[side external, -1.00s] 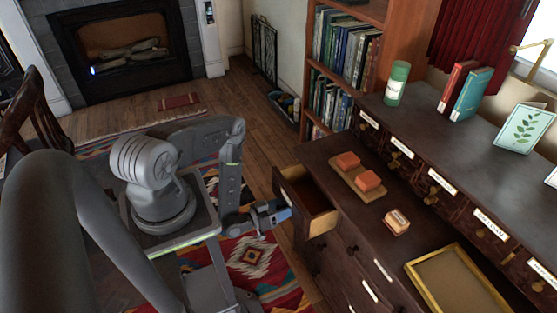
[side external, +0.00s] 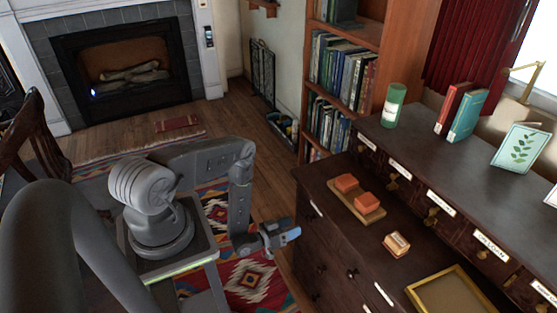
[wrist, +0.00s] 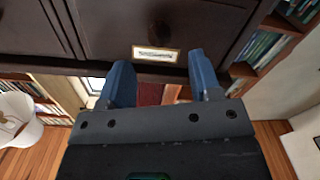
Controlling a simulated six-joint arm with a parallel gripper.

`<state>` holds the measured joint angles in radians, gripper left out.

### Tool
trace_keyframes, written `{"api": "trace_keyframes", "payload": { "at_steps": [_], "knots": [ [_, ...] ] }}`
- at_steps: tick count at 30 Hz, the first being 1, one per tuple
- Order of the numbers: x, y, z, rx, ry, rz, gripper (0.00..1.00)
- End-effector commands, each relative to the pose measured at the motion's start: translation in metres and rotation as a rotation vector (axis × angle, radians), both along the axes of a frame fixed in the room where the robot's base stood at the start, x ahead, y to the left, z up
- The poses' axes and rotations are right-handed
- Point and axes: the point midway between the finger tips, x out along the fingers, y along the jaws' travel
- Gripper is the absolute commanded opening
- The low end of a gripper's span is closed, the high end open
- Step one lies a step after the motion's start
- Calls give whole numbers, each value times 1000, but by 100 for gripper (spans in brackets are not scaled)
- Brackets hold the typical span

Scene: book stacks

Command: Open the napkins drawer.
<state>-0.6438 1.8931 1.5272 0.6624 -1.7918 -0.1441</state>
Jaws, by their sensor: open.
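The dark wooden dresser (side external: 335,235) has labelled drawers on its front, and those I can make out look shut. The label text is too small to read, so I cannot tell which drawer is the napkins one. My gripper (side external: 290,236) is in front of the dresser's far left end, apart from it in the side view. In the wrist view, my gripper (wrist: 162,82) has its blue fingers spread with nothing held between them. A drawer front with a pale label (wrist: 155,53) lies just beyond the fingertips. Whether they touch it is unclear.
On the dresser top are a board (side external: 362,206) with two orange blocks, a small labelled block (side external: 396,244) and a gold-framed tray (side external: 450,292). Behind stands a raised row of small labelled drawers (side external: 432,203). A bookcase (side external: 345,75) stands beyond.

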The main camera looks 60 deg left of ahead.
Motion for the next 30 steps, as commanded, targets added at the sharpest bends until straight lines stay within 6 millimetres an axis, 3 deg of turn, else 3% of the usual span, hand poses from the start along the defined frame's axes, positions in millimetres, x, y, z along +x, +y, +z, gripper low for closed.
{"api": "trace_keyframes", "payload": {
  "at_steps": [10, 15, 30],
  "knots": [
    [-67, 1, 0, -2, 2, 8, 58],
    [-41, 29, -4, 65, 62, 43, 58],
    [11, 109, -2, 182, 225, 192, 58]
  ]
}}
